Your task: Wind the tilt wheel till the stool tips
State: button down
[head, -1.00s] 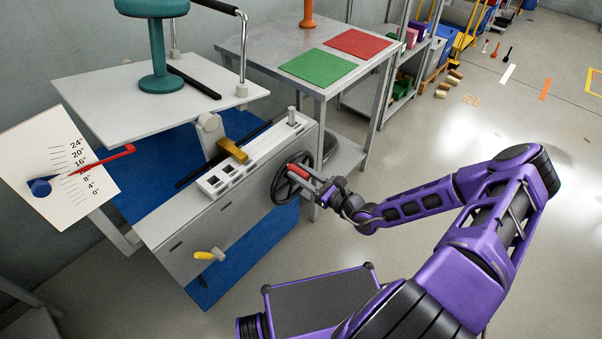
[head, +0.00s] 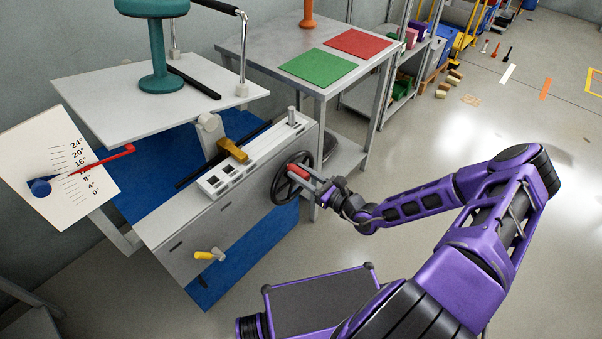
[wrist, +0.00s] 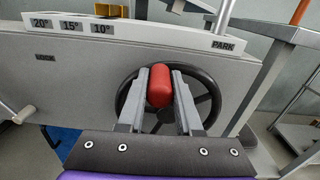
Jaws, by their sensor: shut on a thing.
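The black tilt wheel (head: 289,183) is on the end of the grey machine housing, and it also shows in the wrist view (wrist: 206,100). My gripper (head: 305,172) is at the wheel, its two fingers closed on the red handle (wrist: 160,86), which sits near the top of the rim in the wrist view. The teal stool (head: 159,60) stands upright on the white platform (head: 110,95), its top cut off by the frame. The platform looks slightly tilted. The red pointer (head: 117,156) on the dial board (head: 75,195) lies between the 8° and 16° marks.
A table with green (head: 317,67) and red (head: 358,43) mats stands behind. Open floor lies to the right.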

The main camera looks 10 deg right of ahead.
jog(key=shift+w+d+r+m+p, duration=0.15)
jog(key=shift+d+r+m+p, duration=0.1)
jog(key=shift+m+p, duration=0.2)
jog(key=shift+w+d+f+m+p, duration=0.1)
jog(key=shift+w+d+m+p, duration=0.3)
jog(key=shift+d+m, duration=0.25)
jog(key=shift+a, duration=0.1)
jog(key=c, duration=0.6)
grip_release()
jog(key=v, duration=1.7)
jog(key=shift+s+p, duration=0.15)
jog(key=shift+p, duration=0.25)
